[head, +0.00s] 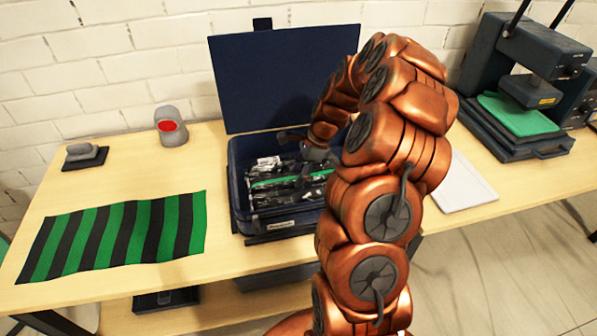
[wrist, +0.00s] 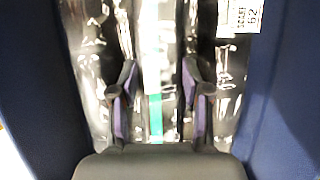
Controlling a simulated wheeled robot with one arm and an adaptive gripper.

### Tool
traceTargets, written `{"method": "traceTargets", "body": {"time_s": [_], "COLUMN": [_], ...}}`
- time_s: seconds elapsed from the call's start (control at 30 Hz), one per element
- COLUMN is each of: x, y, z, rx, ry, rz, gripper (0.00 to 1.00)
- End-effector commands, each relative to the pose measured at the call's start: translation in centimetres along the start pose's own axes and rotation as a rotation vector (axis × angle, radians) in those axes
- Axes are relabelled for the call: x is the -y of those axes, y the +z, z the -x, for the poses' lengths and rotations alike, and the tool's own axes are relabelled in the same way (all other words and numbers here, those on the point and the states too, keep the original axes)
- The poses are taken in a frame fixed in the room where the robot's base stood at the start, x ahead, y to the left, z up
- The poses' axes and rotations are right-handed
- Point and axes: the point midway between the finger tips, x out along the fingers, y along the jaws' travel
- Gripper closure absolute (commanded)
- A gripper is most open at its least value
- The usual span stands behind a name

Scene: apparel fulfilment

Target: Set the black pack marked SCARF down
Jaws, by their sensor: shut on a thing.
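My gripper (wrist: 159,78) reaches down into the open blue case and is shut on a glossy black pack (wrist: 172,60). A white and green strip runs along the pack between the two fingers. I cannot read the word SCARF on it. In the head view my gripper (head: 318,153) is at the right inside of the case, partly covered by my arm. Black packs in clear wrap (head: 290,190) fill the case around it, one with a bright green strip. I cannot tell whether the held pack rests on the others.
The blue case (head: 240,195) has its lid (head: 275,75) raised behind. A green and black striped cloth (head: 115,235) lies left. A grey and red device (head: 170,125) and a stamp-like block (head: 85,155) stand behind it. A white board (head: 463,185) and a heat press (head: 525,90) are right.

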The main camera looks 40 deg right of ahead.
Motion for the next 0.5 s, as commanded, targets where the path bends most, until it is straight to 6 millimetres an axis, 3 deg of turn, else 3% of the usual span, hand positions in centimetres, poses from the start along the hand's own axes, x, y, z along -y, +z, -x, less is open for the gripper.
{"method": "traceTargets", "body": {"time_s": [0.43,0.47,0.5], "x": [0.02,0.03,0.03], "y": [-0.29,-0.27,-0.26], "z": [-0.70,-0.64,-0.63], "rx": [-0.001,-0.001,-0.001], "ry": [-0.002,-0.003,-0.003], "rz": [0.000,0.000,0.001], "gripper": [0.93,0.50,0.46]}}
